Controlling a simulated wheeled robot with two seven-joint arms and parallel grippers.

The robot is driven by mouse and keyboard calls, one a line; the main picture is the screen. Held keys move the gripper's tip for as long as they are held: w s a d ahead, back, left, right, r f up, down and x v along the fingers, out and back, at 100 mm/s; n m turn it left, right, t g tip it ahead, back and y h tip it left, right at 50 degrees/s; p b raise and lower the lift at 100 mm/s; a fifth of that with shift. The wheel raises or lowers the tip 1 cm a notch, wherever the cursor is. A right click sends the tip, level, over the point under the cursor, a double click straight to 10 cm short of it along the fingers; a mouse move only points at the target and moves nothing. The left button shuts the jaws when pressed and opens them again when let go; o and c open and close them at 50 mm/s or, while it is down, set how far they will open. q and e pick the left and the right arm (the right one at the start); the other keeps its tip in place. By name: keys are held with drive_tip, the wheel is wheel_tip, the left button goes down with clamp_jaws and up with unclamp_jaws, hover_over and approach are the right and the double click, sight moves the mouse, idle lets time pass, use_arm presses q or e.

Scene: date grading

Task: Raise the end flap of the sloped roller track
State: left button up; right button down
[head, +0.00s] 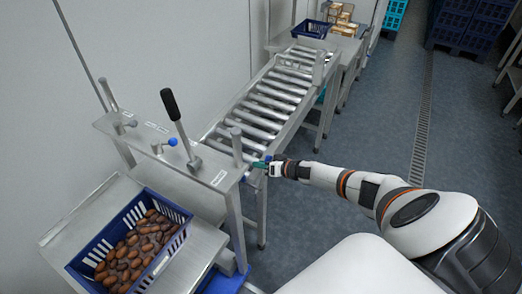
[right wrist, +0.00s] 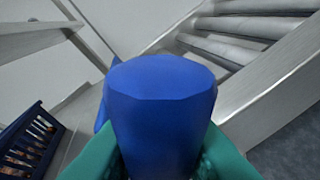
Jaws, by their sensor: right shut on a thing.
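The sloped roller track (head: 268,103) runs from the far table down toward the metal bench at the near left. My right gripper (head: 261,164) is at the right side of the track's lower end. In the right wrist view its green fingers (right wrist: 158,158) are shut on a blue knob (right wrist: 160,100), which fills the middle of that view. The rollers (right wrist: 235,40) show beyond the knob at upper right. The end flap itself and how far it is tilted cannot be made out clearly. My left gripper is not in view.
A blue crate of dates (head: 180,211) stands on the near-left bench, below a metal frame with a black-handled lever (head: 174,112) and a small blue-tipped lever (head: 171,142). Another blue crate (head: 312,28) is at the track's far end. Floor (head: 375,125) to the right is clear.

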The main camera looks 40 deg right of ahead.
drive_tip(key=shift+w+d, duration=0.1)
drive_tip(key=shift+d, duration=0.05)
idle(0.4)
drive_tip(key=c, duration=1.3)
unclamp_jaws()
drive_tip(key=shift+f, duration=0.1)
drive_tip(key=shift+o, duration=0.2)
drive_tip(key=v, duration=1.2)
drive_tip(key=shift+p, duration=0.4)
